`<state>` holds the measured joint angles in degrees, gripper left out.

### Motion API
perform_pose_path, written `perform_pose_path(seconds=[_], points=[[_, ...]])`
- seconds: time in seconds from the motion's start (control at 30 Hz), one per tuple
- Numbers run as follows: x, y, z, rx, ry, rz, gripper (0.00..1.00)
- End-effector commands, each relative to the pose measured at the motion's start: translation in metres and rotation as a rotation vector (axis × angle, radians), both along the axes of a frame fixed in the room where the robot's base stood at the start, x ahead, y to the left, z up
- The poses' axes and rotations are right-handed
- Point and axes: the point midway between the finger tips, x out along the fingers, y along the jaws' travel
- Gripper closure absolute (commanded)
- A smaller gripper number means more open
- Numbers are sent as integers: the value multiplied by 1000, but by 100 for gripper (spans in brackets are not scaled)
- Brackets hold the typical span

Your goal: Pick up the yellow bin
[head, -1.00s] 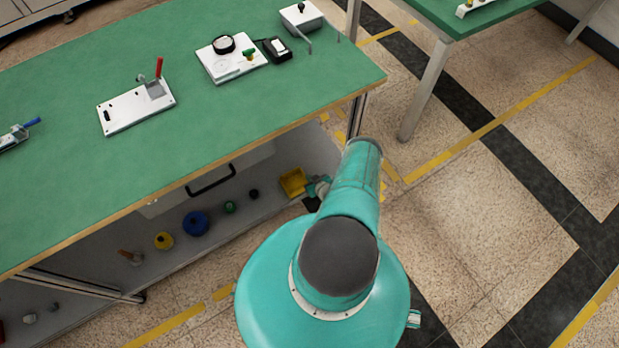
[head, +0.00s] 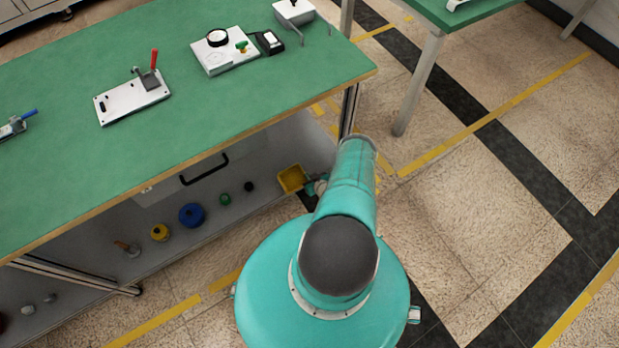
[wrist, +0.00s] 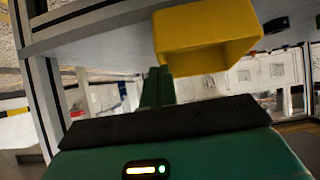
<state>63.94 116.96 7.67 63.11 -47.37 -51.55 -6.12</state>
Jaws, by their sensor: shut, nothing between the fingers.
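The yellow bin (head: 291,179) is an open-topped box at the right end of the shelf under the green bench. In the wrist view the bin (wrist: 200,62) fills the upper middle, with its open side in sight, and the picture is turned over, with the shelf at the top. My gripper (wrist: 158,76) is shut and empty, its green fingers together with their tips close by the bin's near edge. I cannot tell whether they touch it. In the head view my gripper (head: 313,187) is partly hidden by my arm, just right of the bin.
Left of the bin on the shelf (head: 222,222) stand a small black piece (head: 249,186), a green piece (head: 225,199), a blue spool (head: 192,215) and a yellow piece (head: 159,232). The bench top (head: 120,180) lies above. A bench leg (head: 349,108) stands behind the bin.

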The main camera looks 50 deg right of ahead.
Motion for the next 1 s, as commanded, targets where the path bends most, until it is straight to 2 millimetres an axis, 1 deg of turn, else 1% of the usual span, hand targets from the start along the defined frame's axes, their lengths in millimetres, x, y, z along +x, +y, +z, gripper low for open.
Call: perform_pose_path(seconds=[0.03, 0.07, 0.3, 0.5, 0.73, 0.8, 1.0], points=[[-9, 10, -10, 19, 29, 4, 100], [-9, 10, -10, 19, 29, 4, 100], [-8, 9, 5, 18, 26, 3, 100], [-6, 8, 7, 15, 22, 3, 100], [-1, 12, 7, 22, 33, 7, 100], [-17, 16, 6, 23, 35, 4, 100], [-55, 28, 7, 22, 33, 4, 100]])
